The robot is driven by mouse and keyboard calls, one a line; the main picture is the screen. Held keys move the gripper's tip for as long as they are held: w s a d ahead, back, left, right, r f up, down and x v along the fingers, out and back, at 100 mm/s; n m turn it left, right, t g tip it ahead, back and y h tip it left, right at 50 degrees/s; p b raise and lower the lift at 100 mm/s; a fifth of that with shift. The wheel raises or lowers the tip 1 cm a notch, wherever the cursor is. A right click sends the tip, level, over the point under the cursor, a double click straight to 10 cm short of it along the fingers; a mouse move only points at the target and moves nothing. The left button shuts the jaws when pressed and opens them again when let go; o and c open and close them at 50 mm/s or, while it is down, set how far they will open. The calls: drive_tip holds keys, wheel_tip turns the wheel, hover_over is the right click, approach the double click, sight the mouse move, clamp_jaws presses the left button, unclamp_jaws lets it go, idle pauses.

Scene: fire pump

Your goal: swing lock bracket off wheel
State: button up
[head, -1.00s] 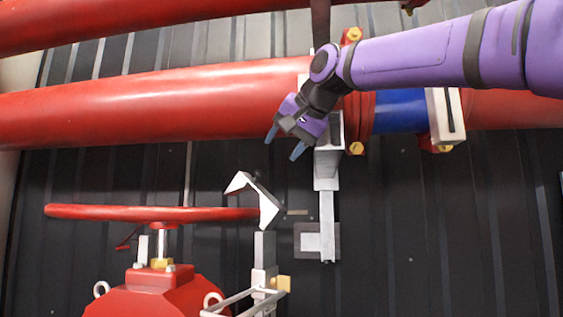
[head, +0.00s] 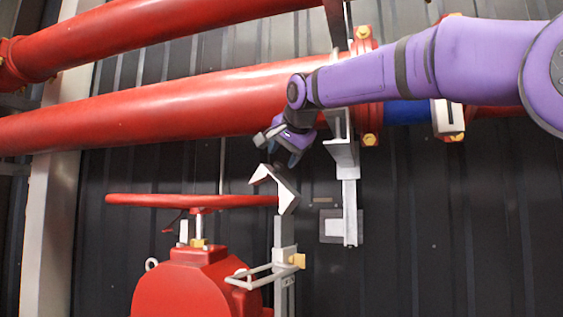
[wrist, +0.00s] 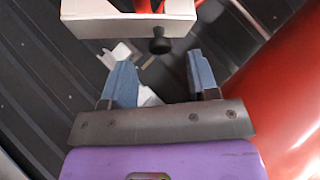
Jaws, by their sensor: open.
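The red handwheel (head: 190,201) lies level above the red valve body (head: 195,285). The white angled lock bracket (head: 287,195) stands on a grey post (head: 284,232) and hooks over the wheel's right edge. My gripper (head: 280,150) is just above the bracket, pointing down, apart from it and empty. In the wrist view my gripper (wrist: 160,78) has its two blue fingers spread. A white plate, seemingly the bracket (wrist: 128,20), crosses the top there, with a black knob (wrist: 160,45) below it, between and beyond the fingertips. A bit of red shows behind the plate.
A thick red pipe (head: 150,110) runs behind and above my gripper. A grey pipe support (head: 345,165) stands to its right. A yellow block and grey rods (head: 255,275) sit low on the post. The dark ribbed wall is behind.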

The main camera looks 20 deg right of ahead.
sight(280, 164)
drive_tip(key=shift+x, duration=1.55)
clamp_jaws()
drive_tip(key=shift+s, duration=0.1)
